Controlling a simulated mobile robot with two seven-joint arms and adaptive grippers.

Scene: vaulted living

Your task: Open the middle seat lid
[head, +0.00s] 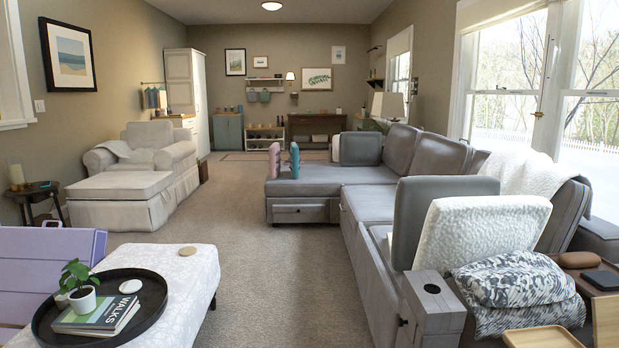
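A grey sectional sofa (352,222) runs along the right side under the windows. Its middle seat (385,204) looks flat and shut, between the chaise end (318,176) and the near seat. A grey upright cushion or panel (415,200) and a white textured pillow (480,235) stand on the near seat and hide much of it. I cannot tell whether the grey piece is a loose cushion. Neither of my grippers shows in the head view.
A grey armrest box (432,298) with a round recess, a patterned folded blanket (515,280) and wooden trays (542,337) are at the near right. A white ottoman (190,285) with a black tray (150,300) is at the near left. Carpet (265,285) between them is clear.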

